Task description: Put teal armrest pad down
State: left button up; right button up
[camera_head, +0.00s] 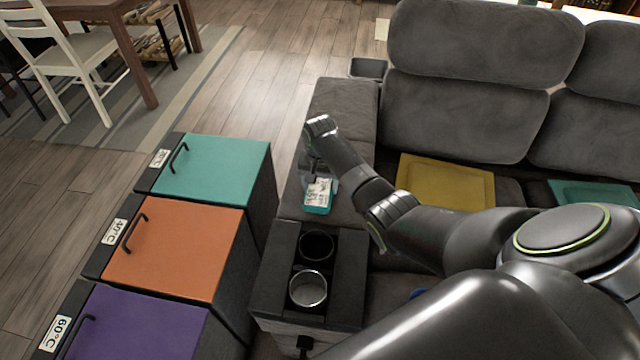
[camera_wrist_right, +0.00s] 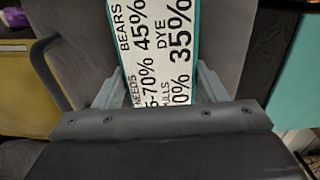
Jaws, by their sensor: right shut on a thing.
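The teal armrest pad (camera_head: 317,209) is a small teal piece with a white printed label. My right gripper (camera_head: 319,180) is shut on it, over the grey left armrest (camera_head: 348,108) of the sofa. In the right wrist view the pad (camera_wrist_right: 155,50) fills the space between the two fingers, with its label's large black print facing the camera and teal edges showing. I cannot tell whether its underside touches the armrest. My left gripper is not in view.
A cup-holder console (camera_head: 345,287) with a metal cup (camera_head: 308,289) stands in front of the armrest. A yellow square (camera_head: 445,183) and a teal square (camera_head: 595,192) lie on the seats. Lidded teal (camera_head: 212,170), orange (camera_head: 173,252) and purple (camera_head: 135,325) bins stand left.

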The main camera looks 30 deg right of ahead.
aim_at(320, 184)
jog(key=o, duration=0.6)
jog(key=shift+f, duration=0.1)
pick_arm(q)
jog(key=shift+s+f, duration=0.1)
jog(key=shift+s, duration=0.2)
pick_arm(e)
jog(key=o, duration=0.4)
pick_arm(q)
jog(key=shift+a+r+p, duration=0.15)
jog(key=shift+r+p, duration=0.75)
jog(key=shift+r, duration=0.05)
pick_arm(e)
notch_tip(320, 184, up, 12)
